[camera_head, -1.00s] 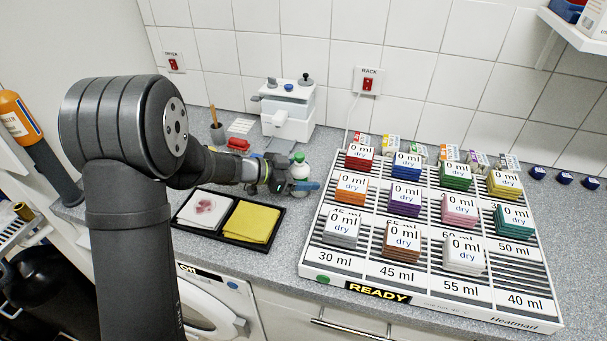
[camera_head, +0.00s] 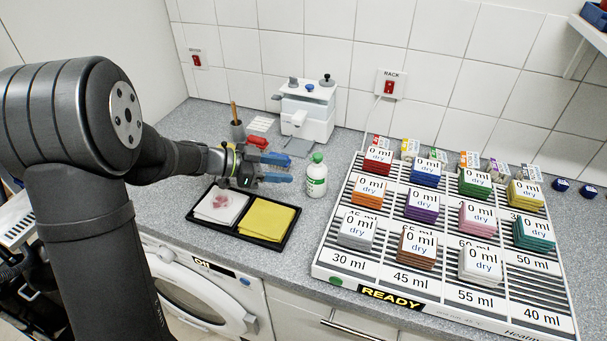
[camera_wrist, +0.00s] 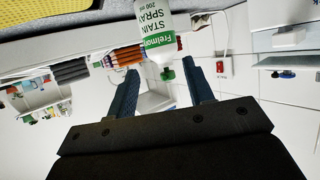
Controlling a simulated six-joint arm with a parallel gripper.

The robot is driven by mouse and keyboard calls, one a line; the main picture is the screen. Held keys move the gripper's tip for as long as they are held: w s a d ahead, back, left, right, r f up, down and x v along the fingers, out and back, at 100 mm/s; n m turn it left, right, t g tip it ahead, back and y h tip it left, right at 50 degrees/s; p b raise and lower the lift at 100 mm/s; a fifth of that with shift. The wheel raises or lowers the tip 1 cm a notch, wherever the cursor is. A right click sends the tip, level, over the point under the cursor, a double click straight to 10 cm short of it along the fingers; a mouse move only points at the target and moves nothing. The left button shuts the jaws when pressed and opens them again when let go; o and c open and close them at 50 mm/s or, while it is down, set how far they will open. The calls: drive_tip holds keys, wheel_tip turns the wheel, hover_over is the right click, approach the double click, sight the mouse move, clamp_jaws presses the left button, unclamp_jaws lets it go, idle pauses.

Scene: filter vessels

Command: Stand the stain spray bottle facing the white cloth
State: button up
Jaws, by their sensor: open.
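The stain spray bottle (camera_head: 316,180), white with a green cap and green label band, stands upright on the counter right of the black tray (camera_head: 240,239). The white cloth (camera_head: 216,212), with a reddish stain, lies in the tray's left half. My gripper (camera_head: 289,168) is open and empty, just left of the bottle with a small gap, its blue fingers pointing toward it. In the wrist view the bottle (camera_wrist: 153,15) appears upside down beyond the open gripper (camera_wrist: 162,76), its printed label turned toward the camera. Its far end is cut off by the frame.
A yellow cloth (camera_head: 266,218) fills the tray's right half. A large rack (camera_head: 345,262) with stacked coloured pads stands close right of the bottle. A white device (camera_head: 306,112) and a red item (camera_head: 257,142) are behind. The counter's front edge is near the tray.

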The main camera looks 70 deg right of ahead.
idle(0.3)
wheel_tip(320, 180, up, 11)
drive_tip(key=n+t+h, duration=0.5)
drive_tip(key=h, duration=0.2)
hover_over(316, 162)
drive_tip(key=f+v, duration=0.1)
drive_tip(key=v, duration=0.4)
drive_tip(key=s+a+f+n+t+y, duration=0.1)
drive_tip(key=s+a+f+n+t, duration=0.15)
drive_tip(key=a+n+t, duration=0.6)
drive_tip(key=d+f+m+g, duration=0.1)
drive_tip(key=d+f, duration=0.1)
drive_tip(key=d, duration=0.2)
drive_tip(key=d+f, duration=0.2)
drive_tip(key=d, duration=0.2)
drive_tip(key=d+f+m+g, duration=0.1)
drive_tip(key=d+f, duration=0.2)
drive_tip(key=d, duration=0.2)
drive_tip(key=shift+w+f+m+g, duration=0.1)
drive_tip(key=shift+w+m+g, duration=0.25)
drive_tip(key=shift+c, duration=0.5)
clamp_jaws()
